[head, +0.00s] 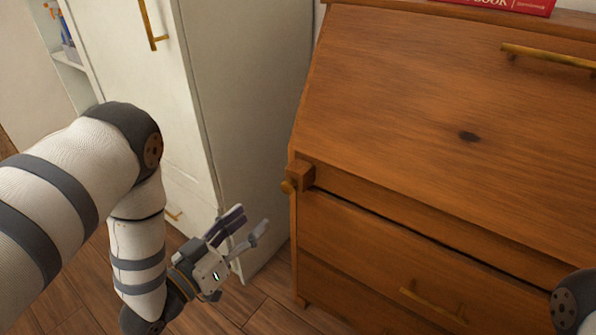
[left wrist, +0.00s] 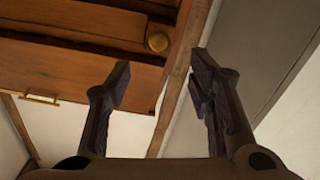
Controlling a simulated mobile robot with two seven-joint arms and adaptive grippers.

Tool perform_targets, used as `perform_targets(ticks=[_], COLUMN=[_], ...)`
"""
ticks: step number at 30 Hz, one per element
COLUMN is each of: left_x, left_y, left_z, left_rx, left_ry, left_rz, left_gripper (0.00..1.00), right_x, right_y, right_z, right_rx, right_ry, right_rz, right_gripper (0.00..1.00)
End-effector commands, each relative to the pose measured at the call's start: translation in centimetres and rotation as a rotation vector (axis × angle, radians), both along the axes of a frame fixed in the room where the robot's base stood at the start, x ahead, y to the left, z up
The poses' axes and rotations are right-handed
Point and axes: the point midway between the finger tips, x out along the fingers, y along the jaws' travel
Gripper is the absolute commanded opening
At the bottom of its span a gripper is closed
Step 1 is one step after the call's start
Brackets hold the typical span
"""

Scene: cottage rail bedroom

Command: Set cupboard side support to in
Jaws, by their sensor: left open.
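The wooden cupboard (head: 410,130) has a closed sloping front with drawers below it. Its side support (head: 302,171) is a small wooden block at the left edge, just under the sloping front, and sticks out a little. In the left wrist view the knob lies beyond the gap between the fingertips (left wrist: 160,68). My right gripper is out of view.
A cream wardrobe (head: 255,100) stands close on the left of the cupboard, with a narrow gap between. A drawer handle (head: 433,304) and an upper front handle (head: 548,57) project from the cupboard. A red book (head: 510,5) lies on top. Wooden floor (head: 255,305) shows below the gripper.

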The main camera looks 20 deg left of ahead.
Motion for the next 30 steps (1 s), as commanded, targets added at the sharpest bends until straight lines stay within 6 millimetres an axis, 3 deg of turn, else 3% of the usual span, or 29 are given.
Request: perform_targets(ticks=[2,4,12,18,28,30], left_x=[-0.4,0.4,6.8,9.9,10.7,10.7], left_y=[0.2,-0.2,-2.5,-3.6,-3.9,-3.9], left_z=[0.2,0.0,-0.2,-0.2,-0.1,-0.1], left_rx=[0.0,0.001,0.001,0.0,-0.001,-0.001], left_ry=[-0.001,-0.001,-0.001,0.001,0.001,0.001], left_rz=[0.001,-0.001,-0.001,0.0,0.001,0.001], left_gripper=[0.48,0.48,0.48,0.48,0.48,0.34], right_x=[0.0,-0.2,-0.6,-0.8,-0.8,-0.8], right_y=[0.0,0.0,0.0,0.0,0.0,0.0], right_z=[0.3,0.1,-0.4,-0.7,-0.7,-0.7], right_rx=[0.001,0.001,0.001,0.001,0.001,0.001], right_ry=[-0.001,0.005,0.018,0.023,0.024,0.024], right_rz=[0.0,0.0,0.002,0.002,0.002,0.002], right_gripper=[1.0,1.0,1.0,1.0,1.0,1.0])
